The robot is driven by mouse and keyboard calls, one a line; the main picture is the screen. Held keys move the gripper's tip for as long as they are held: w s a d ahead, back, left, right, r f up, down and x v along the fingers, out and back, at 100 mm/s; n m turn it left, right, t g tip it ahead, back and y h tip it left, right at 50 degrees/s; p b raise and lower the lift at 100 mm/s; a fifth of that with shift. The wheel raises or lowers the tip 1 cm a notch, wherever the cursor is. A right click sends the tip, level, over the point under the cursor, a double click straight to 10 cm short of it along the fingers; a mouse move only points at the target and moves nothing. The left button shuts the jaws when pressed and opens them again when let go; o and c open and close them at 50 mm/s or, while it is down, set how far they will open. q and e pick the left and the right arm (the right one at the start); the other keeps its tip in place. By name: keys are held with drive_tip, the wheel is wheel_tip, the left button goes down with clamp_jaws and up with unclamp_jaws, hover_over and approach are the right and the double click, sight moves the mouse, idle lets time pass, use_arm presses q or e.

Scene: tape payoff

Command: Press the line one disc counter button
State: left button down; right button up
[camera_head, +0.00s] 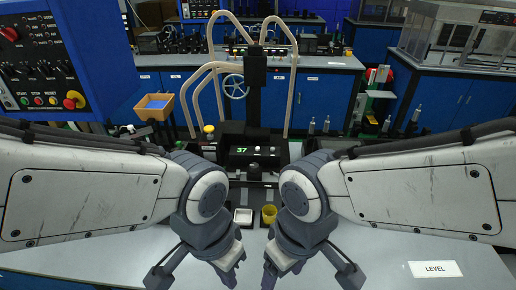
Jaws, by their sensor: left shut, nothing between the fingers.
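A black counter unit (253,158) with a green display reading 37 (242,150) stands behind the table's middle. Small pale round buttons or knobs show to the right of the digits; their labels are too small to read, so I cannot tell which is the line one disc counter button. My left gripper (234,274) is shut and empty, low in the view, in front of the counter and apart from it. My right gripper (270,275) hangs beside it, pointing down; its jaw opening is not clear.
A small white tray (243,217) and a yellow cup (269,214) sit between my arms, before the counter. A LEVEL label (435,269) lies on the pale table at right. A blue control panel (45,60) stands at upper left. A handwheel (235,86) and beige hoses rise behind.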

clamp_jaws()
idle(1.5)
